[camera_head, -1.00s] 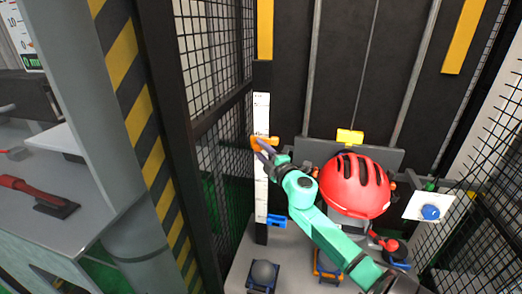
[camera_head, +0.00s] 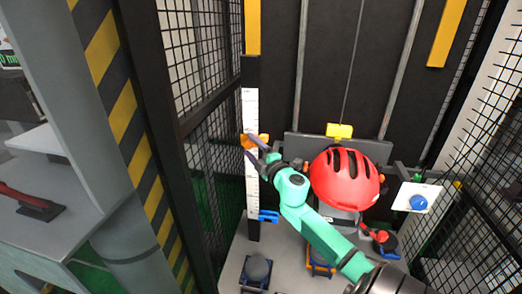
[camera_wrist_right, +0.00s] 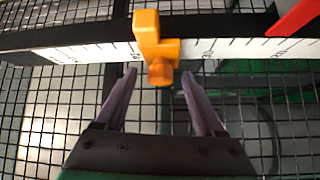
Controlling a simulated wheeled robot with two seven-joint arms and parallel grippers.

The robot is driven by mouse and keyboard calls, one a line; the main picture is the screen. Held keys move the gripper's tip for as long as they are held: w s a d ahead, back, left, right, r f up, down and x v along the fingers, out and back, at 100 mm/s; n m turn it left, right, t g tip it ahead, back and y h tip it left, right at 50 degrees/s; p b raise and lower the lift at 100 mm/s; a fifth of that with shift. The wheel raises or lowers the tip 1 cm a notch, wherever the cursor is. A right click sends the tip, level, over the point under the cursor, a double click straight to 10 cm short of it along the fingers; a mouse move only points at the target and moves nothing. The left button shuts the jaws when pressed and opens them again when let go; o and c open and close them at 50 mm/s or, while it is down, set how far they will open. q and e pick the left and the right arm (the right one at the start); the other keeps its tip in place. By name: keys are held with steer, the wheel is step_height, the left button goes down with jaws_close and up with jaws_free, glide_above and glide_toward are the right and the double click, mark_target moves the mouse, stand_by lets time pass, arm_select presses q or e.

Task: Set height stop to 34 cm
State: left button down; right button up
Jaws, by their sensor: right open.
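The orange height stop (camera_head: 253,141) sits on the white upright scale (camera_head: 251,190) in the head view. In the right wrist view, the stop (camera_wrist_right: 147,27) has a round orange knob (camera_wrist_right: 160,73) facing me, and the scale (camera_wrist_right: 225,49) runs across the picture. My right gripper (camera_head: 255,151) is open at the stop. In the wrist view, its two purple fingers (camera_wrist_right: 158,78) stand on either side of the knob, with visible gaps. The scale numbers are too small to read surely. My left gripper is out of view.
A blue clamp (camera_head: 268,216) sits lower on the scale. A red helmet (camera_head: 345,180) is right of my wrist, close to my arm. Mesh fencing (camera_head: 200,60) stands left of the scale. A blue button (camera_head: 418,203) is on a white plate at the right.

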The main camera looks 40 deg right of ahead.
steer(key=s+a+f+b, duration=0.1)
steer(key=s+a+b, duration=0.1)
steer(key=s, duration=1.2)
steer(key=shift+a, duration=0.25)
steer(key=shift+w, duration=0.1)
